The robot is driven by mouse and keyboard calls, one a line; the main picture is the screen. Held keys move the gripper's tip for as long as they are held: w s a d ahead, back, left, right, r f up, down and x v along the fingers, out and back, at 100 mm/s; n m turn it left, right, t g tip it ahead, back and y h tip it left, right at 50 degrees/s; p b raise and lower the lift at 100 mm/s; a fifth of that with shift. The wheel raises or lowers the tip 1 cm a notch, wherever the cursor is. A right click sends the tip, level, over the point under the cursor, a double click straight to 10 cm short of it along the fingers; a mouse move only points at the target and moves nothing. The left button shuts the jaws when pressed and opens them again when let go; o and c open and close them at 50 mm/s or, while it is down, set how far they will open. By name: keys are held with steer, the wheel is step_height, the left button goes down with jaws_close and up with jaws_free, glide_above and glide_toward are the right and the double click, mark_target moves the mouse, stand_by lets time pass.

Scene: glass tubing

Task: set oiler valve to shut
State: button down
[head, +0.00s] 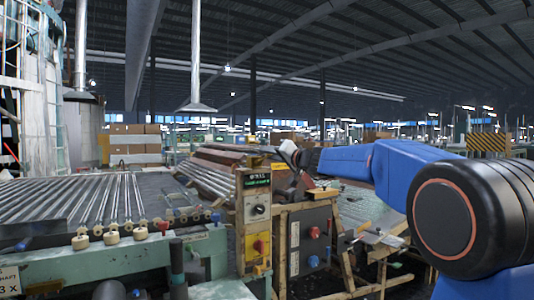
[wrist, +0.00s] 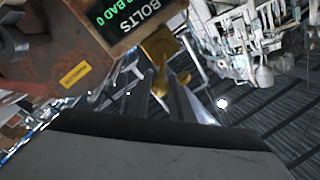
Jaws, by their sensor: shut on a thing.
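A brass-coloured fitting, which looks like the oiler valve (wrist: 158,46), shows in the wrist view beside a counter box with green text. A brass lever with a rounded end (wrist: 160,84) reaches from it to between my fingers. My gripper (wrist: 165,88) is shut on this lever. In the head view my gripper (head: 279,154) is at the top of the control post, just right of the small brass fitting (head: 254,162). The fingers partly hide the lever, and I cannot read the valve's setting.
The counter box (wrist: 122,20) stands close to the fingers. Below it in the head view is a control panel (head: 257,212) with a black knob and red switch. A roller conveyor (head: 100,205) lies left. A grey switch box (head: 310,238) stands right of the post.

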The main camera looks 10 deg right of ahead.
steer(key=shift+w+d+f+m+t+h, duration=0.2)
steer(key=shift+f+m, duration=0.45)
steer(key=shift+m, duration=1.1)
steer(key=shift+s+d+f+m+t+h, duration=0.1)
steer(key=shift+d+f+m+t+h, duration=0.4)
steer(key=shift+m, duration=1.3)
steer(key=shift+w+d+f+m+t+h, duration=0.15)
steer(key=shift+f+m, duration=0.65)
steer(key=shift+m, duration=0.95)
steer(key=c, duration=1.6)
jaws_free()
steer(key=shift+o, duration=0.2)
steer(key=shift+f, duration=0.1)
